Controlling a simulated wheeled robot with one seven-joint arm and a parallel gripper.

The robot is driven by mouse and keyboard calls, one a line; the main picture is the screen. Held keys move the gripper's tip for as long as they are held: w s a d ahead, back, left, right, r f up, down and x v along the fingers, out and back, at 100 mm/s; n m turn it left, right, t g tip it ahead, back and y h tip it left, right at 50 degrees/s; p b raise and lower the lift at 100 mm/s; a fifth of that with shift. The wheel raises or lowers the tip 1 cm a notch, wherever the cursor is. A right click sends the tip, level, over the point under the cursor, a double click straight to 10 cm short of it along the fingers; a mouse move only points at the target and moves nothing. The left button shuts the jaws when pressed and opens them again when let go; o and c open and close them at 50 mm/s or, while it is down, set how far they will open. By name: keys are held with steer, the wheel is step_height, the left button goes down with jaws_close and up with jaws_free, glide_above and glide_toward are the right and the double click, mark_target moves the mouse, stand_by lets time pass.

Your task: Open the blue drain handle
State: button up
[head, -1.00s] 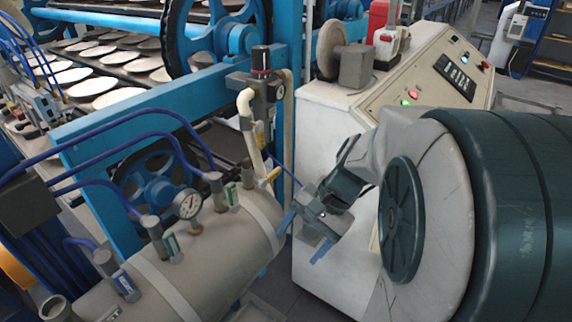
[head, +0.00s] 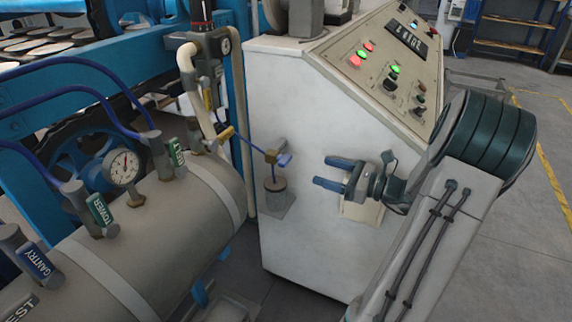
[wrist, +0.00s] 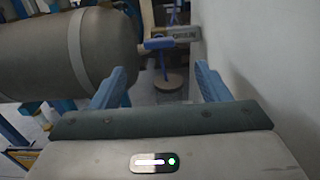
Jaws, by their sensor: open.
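The blue drain handle (head: 285,160) is a small lever on a brass-coloured valve (head: 271,156), in front of the white cabinet's side face in the head view. In the wrist view the blue handle (wrist: 158,43) lies ahead, near the tank's right end. My gripper (head: 321,172) is open and empty, to the right of the handle, with its blue fingers pointing left towards it. A gap separates them. In the wrist view my gripper's two fingers (wrist: 160,76) stand apart, with the handle beyond and between them. Nothing hides the handle.
A grey tank (head: 170,225) with a gauge (head: 124,167) and labelled valves lies left. A thin blue hose runs to the drain valve, above a grey-brown cylinder (head: 275,184). The white cabinet (head: 300,235) stands close to my gripper's right side in the wrist view.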

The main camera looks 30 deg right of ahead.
mark_target(289, 161)
steer(key=b+x, duration=0.1)
steer(key=x, duration=1.1)
steer(key=shift+a+b, duration=0.2)
steer(key=shift+b, duration=0.2)
steer(key=c, duration=1)
